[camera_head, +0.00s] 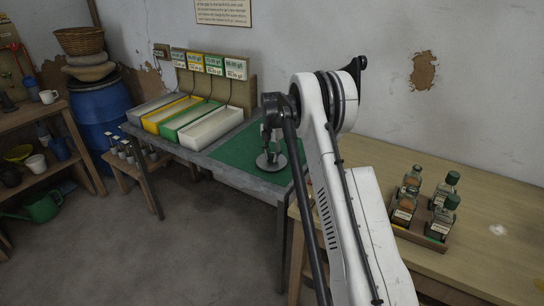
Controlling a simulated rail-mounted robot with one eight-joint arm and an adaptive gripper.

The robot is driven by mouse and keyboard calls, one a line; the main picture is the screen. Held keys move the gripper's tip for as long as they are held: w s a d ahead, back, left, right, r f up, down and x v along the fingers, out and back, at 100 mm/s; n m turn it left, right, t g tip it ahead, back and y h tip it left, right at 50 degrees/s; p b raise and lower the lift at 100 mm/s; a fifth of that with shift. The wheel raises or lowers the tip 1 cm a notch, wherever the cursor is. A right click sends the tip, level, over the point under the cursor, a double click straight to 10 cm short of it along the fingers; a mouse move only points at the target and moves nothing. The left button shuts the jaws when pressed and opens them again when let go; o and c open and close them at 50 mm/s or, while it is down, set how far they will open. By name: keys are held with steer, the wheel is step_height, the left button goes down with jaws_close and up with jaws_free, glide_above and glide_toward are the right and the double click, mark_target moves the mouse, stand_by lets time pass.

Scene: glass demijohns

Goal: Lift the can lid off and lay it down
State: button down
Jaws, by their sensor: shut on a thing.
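My gripper (269,152) is shut on the can lid (271,162), a round grey metal disc, at its top middle. The lid is seen over the green mat (236,152) on the grey table. I cannot tell whether it touches the mat or is held a little above it. No can shows clearly; my arm hides the right part of the mat.
White, yellow and green troughs (214,128) stand left of the mat below price signs. A wooden table (480,230) at right bears a tray of several bottles (403,207). A blue barrel (97,115) and shelves are at far left. The mat's left part is bare.

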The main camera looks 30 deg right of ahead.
steer(key=c, duration=1.5)
jaws_free()
